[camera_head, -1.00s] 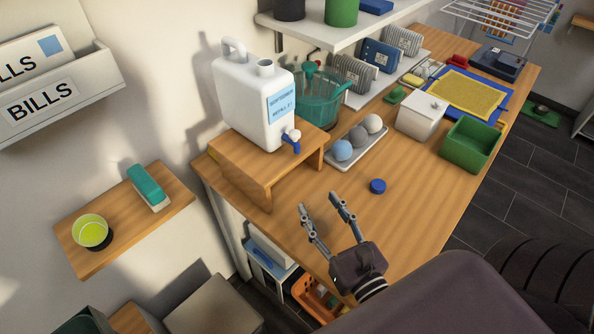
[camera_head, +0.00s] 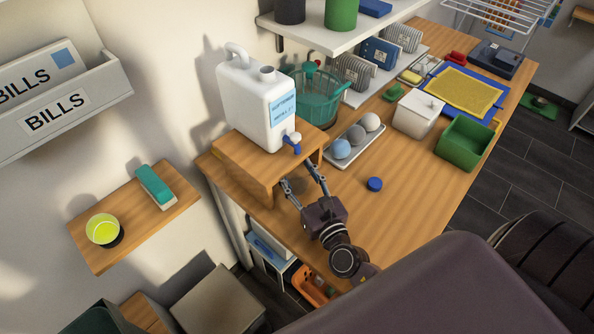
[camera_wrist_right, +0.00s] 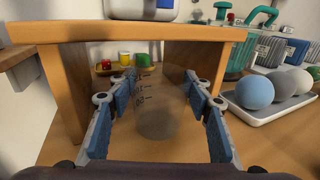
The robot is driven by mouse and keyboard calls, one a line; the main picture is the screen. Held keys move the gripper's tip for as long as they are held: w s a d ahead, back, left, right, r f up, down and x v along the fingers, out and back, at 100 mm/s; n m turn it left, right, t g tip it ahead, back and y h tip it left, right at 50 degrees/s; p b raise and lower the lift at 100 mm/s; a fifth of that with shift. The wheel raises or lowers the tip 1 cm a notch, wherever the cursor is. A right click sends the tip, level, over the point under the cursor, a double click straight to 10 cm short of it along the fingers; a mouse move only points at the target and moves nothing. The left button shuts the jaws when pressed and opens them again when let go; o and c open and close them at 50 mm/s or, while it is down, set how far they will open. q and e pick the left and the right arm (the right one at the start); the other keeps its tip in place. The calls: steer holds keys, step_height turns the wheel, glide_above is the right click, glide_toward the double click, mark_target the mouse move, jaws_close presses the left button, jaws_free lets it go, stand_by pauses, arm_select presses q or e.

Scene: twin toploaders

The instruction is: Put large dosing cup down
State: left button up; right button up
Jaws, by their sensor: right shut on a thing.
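The large dosing cup (camera_wrist_right: 158,112) is clear with dark graduation marks and stands upright in the right wrist view. My right gripper (camera_wrist_right: 160,82) is shut on it, one finger on each side. In the head view my right gripper (camera_head: 302,180) is low at the front opening of the wooden stand (camera_head: 240,165), close to the table. The cup is hard to make out there. I cannot tell whether its base touches the table. A white jug (camera_head: 245,100) with a blue tap (camera_head: 291,143) sits on the stand above. My left gripper is not in view.
Under the stand, a small tray (camera_wrist_right: 112,71) holds red, yellow and green cups at the back. A white tray of balls (camera_head: 350,155) lies right of the stand. A blue cap (camera_head: 374,184) lies on the table (camera_head: 400,195), with bare wood around it.

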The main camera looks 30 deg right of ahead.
steer(key=shift+s+r, duration=0.1)
steer(key=o, duration=0.5)
steer(key=shift+f, duration=0.2)
steer(key=o, duration=0.4)
